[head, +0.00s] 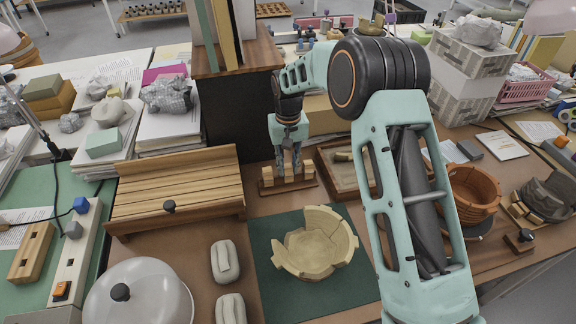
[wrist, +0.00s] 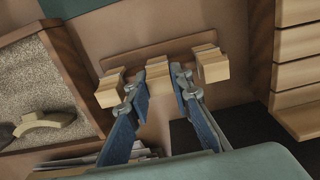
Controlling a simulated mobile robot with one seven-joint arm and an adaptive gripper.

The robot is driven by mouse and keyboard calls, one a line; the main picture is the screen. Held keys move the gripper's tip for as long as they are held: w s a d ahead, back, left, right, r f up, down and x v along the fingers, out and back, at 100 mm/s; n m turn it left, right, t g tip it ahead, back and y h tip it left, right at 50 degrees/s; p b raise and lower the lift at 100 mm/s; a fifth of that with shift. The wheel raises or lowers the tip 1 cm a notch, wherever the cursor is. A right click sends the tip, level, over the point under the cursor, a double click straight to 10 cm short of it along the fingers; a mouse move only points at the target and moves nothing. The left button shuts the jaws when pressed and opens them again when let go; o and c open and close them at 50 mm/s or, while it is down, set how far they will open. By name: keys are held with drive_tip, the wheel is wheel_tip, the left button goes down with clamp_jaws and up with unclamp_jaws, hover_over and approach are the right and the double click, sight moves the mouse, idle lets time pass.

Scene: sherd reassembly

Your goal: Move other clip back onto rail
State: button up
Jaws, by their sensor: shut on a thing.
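A dark wooden rail (head: 288,187) stands on the table behind the green mat; it also shows in the wrist view (wrist: 160,53). Three pale wooden clips are at the rail in the wrist view: a left clip (wrist: 109,90), a middle clip (wrist: 157,77) and a right clip (wrist: 211,66). My gripper (head: 288,172) points down at the rail. In the wrist view my gripper (wrist: 158,88) has one finger on each side of the middle clip and is shut on it. The fingers partly hide its lower part. I cannot tell whether this clip is fully seated.
A pale reassembled bowl with a broken rim (head: 314,243) sits on the green mat (head: 266,297). A slatted wooden rack (head: 176,188) stands left of the rail. A sand tray (head: 343,178) holding a sherd is close on the right. A dark box (head: 240,112) stands behind.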

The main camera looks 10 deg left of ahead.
drive_tip(key=shift+f, duration=0.1)
idle(0.3)
drive_tip(key=o, duration=0.8)
wheel_tip(320, 180, up, 12)
drive_tip(key=shift+r, duration=0.1)
idle(0.3)
